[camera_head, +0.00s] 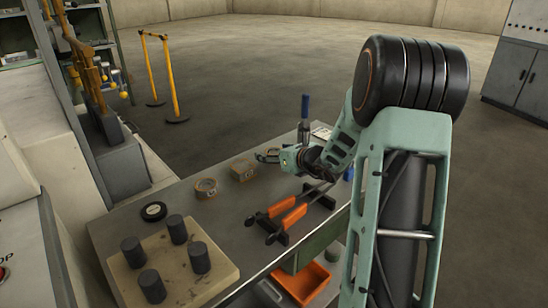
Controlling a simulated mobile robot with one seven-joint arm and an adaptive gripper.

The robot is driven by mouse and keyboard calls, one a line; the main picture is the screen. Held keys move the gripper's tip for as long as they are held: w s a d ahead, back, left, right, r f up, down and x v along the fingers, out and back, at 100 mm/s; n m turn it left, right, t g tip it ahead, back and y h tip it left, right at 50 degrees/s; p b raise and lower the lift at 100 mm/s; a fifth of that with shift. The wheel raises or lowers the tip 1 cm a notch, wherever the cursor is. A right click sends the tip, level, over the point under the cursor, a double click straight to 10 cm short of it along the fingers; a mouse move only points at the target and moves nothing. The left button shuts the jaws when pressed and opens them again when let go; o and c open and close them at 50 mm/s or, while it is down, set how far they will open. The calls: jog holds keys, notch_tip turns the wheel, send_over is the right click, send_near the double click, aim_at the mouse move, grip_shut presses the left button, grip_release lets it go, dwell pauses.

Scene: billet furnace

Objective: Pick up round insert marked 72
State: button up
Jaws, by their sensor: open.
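A small tan ring-like round piece (205,187) lies on the grey workbench (236,226), left of a tan block. A flat black disc (153,211) with a pale mark on top lies nearer, at the bench's left side. Any number on either is too small to read, so I cannot tell which is marked 72. My gripper (314,164) is over the far right part of the bench, to the right of both round pieces and apart from them.
A tan board (215,262) with several dark cylinders (199,257) fills the near left bench. A tan block (243,170) and a blue-handled tool (305,110) are near. An orange bin (303,283) sits below. Yellow posts (172,75) stand beyond.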

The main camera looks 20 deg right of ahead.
jog(key=c, duration=1.7)
jog(key=shift+r, duration=0.1)
grip_shut()
jog(key=shift+r, duration=0.1)
